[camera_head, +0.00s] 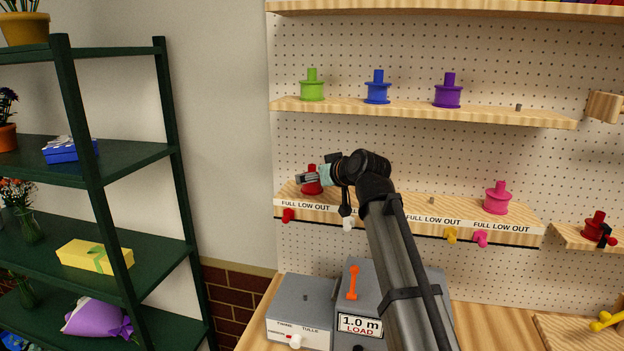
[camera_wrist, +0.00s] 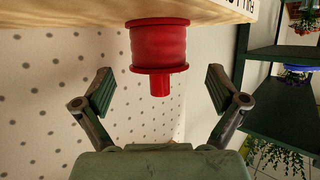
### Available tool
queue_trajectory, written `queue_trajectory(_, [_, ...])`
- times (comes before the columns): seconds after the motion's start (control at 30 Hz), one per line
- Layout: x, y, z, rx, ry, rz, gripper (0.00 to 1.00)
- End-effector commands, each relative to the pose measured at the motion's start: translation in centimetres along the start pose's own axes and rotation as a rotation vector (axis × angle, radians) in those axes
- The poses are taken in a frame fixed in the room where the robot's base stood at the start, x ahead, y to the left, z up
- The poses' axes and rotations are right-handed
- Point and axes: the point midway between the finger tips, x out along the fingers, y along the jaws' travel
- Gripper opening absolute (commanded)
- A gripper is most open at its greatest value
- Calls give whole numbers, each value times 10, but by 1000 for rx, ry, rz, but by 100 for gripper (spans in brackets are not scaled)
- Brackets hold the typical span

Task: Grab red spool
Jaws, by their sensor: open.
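A red spool (camera_head: 312,186) stands on the lower pegboard shelf (camera_head: 390,208), at its left end. In the wrist view the red spool (camera_wrist: 159,48) hangs upside down in the picture, with its thin stem (camera_wrist: 160,85) pointing down between my fingers. My gripper (camera_wrist: 159,90) is open, with one finger on each side of the spool's stem and a gap on both sides. In the head view my gripper (camera_head: 312,179) is at the spool and covers part of it. A second red spool (camera_head: 596,224) sits on a small shelf at the right.
Green (camera_head: 312,87), blue (camera_head: 377,88) and purple (camera_head: 447,92) spools stand on the shelf above. A pink spool (camera_head: 497,199) stands farther right on the lower shelf. A grey machine (camera_head: 300,310) is below. A dark green rack (camera_head: 125,160) stands at the left.

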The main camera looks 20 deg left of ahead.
Motion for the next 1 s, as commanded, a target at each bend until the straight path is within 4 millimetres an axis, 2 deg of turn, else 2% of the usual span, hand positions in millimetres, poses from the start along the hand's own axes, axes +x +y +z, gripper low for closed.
queue_trajectory(0.03, [7,1,-5,0,-1,-1,96])
queue_trajectory(0.2, [25,1,-3,0,0,0,96])
queue_trajectory(0.43, [26,1,-1,0,0,1,96])
queue_trajectory(0.47, [26,1,-1,0,0,1,89])
queue_trajectory(0.6, [26,1,-1,0,0,1,39])
queue_trajectory(0.63, [26,1,-1,0,0,1,30])
queue_trajectory(1.0, [26,1,-1,0,0,0,30])
